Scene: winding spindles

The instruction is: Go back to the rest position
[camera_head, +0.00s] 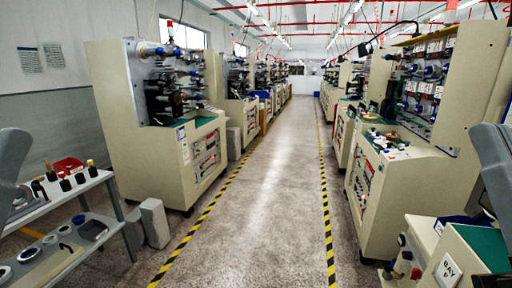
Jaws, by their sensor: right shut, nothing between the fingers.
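My right arm comes in at the right edge of the head view as a grey link. The dark end of my right gripper (490,281) shows in the bottom right corner, cut off by the frame. It is shut and empty, next to the green-topped cream machine. My left arm shows only as a grey link at the left edge, above the shelf. My left gripper is not in view.
A shelf (60,203) with bottles and a red bin (67,166) stands at left. Winding machines (150,120) (410,190) line both sides. Grey blocks (155,223) stand by the shelf. The aisle floor (255,200) between striped lines is clear.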

